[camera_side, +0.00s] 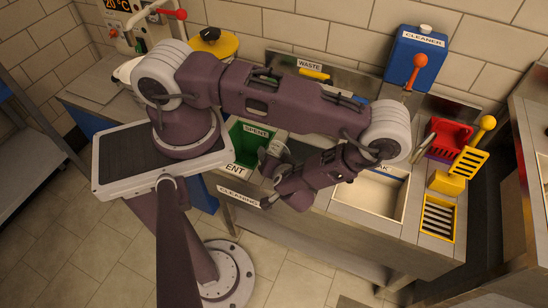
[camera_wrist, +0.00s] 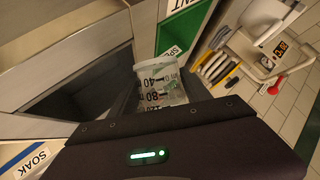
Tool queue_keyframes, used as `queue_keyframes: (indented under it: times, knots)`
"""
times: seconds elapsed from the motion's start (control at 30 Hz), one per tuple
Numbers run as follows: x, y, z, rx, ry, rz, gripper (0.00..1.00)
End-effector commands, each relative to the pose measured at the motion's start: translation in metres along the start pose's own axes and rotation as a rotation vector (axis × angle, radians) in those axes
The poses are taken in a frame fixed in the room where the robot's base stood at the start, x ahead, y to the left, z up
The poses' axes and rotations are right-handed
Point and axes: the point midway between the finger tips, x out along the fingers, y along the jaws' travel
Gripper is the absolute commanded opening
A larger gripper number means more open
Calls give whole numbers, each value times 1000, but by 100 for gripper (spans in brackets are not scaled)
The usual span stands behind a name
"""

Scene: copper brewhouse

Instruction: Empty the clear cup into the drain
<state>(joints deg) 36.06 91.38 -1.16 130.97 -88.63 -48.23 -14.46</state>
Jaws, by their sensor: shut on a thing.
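The clear cup (camera_wrist: 162,88) with black scale marks shows in the wrist view, in front of my gripper. My gripper (camera_side: 276,160) is shut on it. In the side view the cup (camera_side: 271,157) is small and partly hidden, near the green bin's right edge. A dark steel basin (camera_wrist: 75,92) lies left of the cup in the wrist view, between the soak and spent stations. It looks like the drain; in the side view my arm mostly hides it below the WASTE sign (camera_side: 309,66). I cannot tell the cup's exact tilt or what it contains.
The green SPENT bin (camera_side: 240,152) is left of my gripper and the white soak tray (camera_side: 367,196) is right. A blue cleaner container (camera_side: 414,60) stands at the back. Yellow and red slotted tools (camera_side: 467,162) and a yellow slotted holder (camera_side: 437,218) are at the right.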

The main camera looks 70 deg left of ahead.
Motion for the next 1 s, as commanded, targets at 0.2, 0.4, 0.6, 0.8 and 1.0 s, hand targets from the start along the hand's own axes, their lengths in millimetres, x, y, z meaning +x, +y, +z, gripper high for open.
queue_keyframes:
  times: [0.2,0.4,0.6,0.8,1.0]
  knots:
    - [3,-9,16,-280,139,124,10]
    - [7,-10,26,-512,233,213,10]
    - [4,-16,27,-508,231,210,10]
    - [-7,-44,32,-506,230,211,10]
    - [-17,-70,37,-508,230,210,10]
